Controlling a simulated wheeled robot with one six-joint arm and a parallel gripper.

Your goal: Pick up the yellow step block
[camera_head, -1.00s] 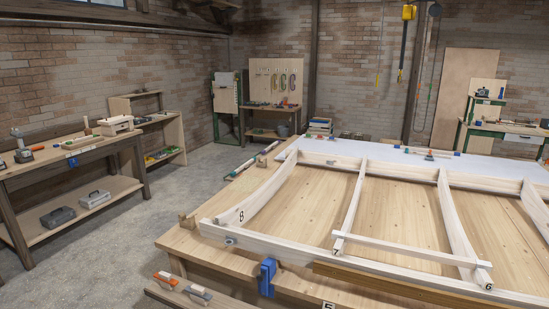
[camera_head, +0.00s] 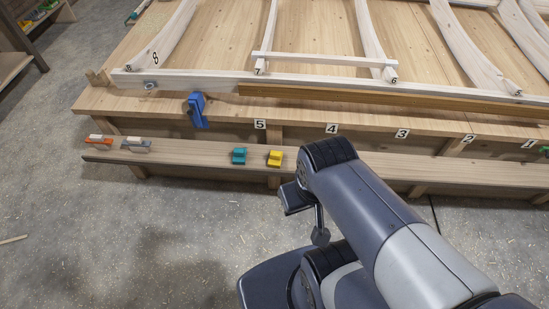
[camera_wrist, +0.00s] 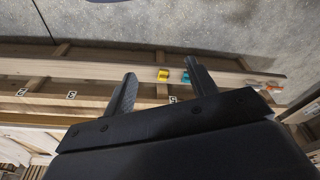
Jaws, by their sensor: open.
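The yellow step block (camera_head: 275,158) sits on the low wooden shelf along the front of the workbench, just right of a teal block (camera_head: 239,155). In the wrist view the yellow block (camera_wrist: 163,75) shows between and beyond the fingers, and the teal block (camera_wrist: 186,76) is beside it, partly behind one finger. My gripper (camera_wrist: 160,88) is open and empty, apart from the yellow block. In the head view my arm comes in from the lower right, and its end is beside the shelf, right of the yellow block; the fingers are not clear there.
An orange-handled tool (camera_head: 98,142) and a grey tool (camera_head: 136,145) lie at the shelf's left end. A blue clamp (camera_head: 196,108) hangs on the bench edge. Number plates (camera_head: 260,124) line the front. A pale wooden frame (camera_head: 215,79) covers the bench top. The floor (camera_head: 150,230) at lower left is mostly clear.

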